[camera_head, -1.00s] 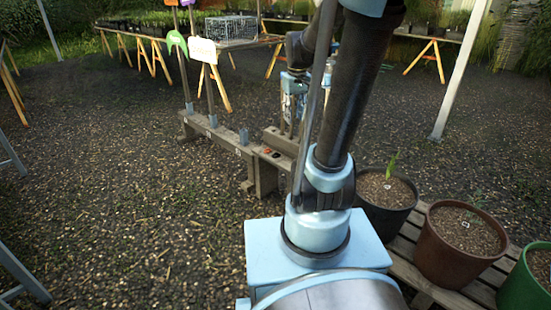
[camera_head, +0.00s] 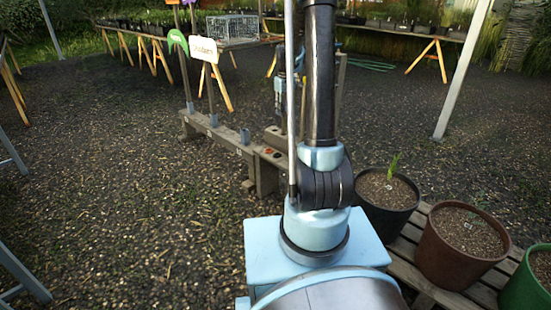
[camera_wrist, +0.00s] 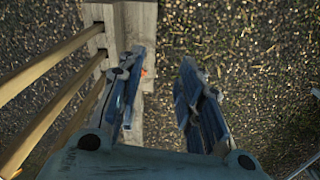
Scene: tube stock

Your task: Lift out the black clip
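I cannot make out the black clip in either view. A wooden beam (camera_wrist: 134,25) runs behind the left finger, and a small orange-red thing (camera_wrist: 144,72) shows just beside that finger. A low wooden bench (camera_head: 228,137) there carries small reddish items (camera_head: 268,151) and several grey upright tubes or sockets (camera_head: 245,136).
Signs on posts, one green (camera_head: 177,41) and one white (camera_head: 203,49), rise from the bench. A wire crate (camera_head: 232,29) stands on a table behind. Pots, one dark (camera_head: 385,205) and one brown (camera_head: 462,247), stand at right.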

